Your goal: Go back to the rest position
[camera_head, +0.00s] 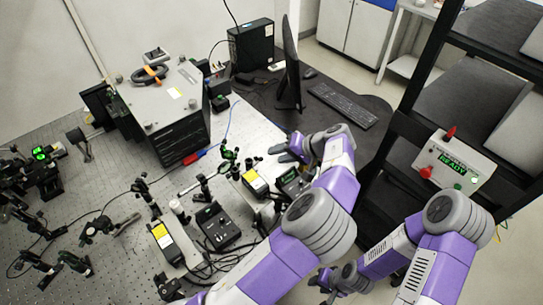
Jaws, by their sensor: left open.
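My left arm comes up from the bottom middle of the head view. Its left gripper (284,152) is open over the right edge of the optical table, close to the monitor's foot, with nothing visible between the fingers. My right arm comes in from the lower right and is folded. Its right gripper (322,281) is low near the bottom middle, beside the left arm's upper links. It is small and partly hidden, so its opening is unclear.
The perforated optical table (105,180) carries several optics mounts, a large grey box (165,110) and small controllers (215,225). The monitor (290,70) and keyboard (342,104) stand on a dark desk. A control box (455,160) reading "READY" sits on the black rack at right.

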